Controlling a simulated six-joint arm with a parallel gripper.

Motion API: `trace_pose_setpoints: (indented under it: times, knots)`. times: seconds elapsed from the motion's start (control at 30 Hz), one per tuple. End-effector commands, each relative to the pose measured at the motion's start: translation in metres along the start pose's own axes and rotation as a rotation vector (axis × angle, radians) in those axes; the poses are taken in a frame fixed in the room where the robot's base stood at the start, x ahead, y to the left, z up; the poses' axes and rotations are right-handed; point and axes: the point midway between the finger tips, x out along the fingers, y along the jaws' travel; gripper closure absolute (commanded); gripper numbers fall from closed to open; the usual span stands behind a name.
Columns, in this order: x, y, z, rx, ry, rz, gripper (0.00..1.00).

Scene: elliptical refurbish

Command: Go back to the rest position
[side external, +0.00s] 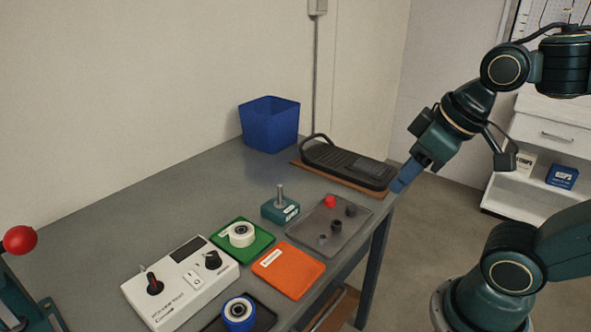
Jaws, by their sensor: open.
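My gripper (406,177) is at the right, just off the right end of the workbench (190,187), beside the black device with a handle. Its blue fingers point down and to the left. It is open and I see nothing held in it. My arm reaches in from the right edge of the side external view. The gap between the fingers is hard to see at this angle.
A black handled device (347,163) lies on a brown board near the gripper. A blue bin (270,124), grey tray (335,235), green tray (262,245), orange tray (288,270) and white control box (180,285) stand on the bench. Shelves (545,150) are behind.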

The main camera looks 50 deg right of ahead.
Motion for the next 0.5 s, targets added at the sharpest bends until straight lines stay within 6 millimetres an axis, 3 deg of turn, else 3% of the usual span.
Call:
trace_pose_setpoints:
  times: [0.5]
  knots:
    - [-0.0057, -0.0002, 0.0072, 0.072, 0.025, 0.007, 0.56]
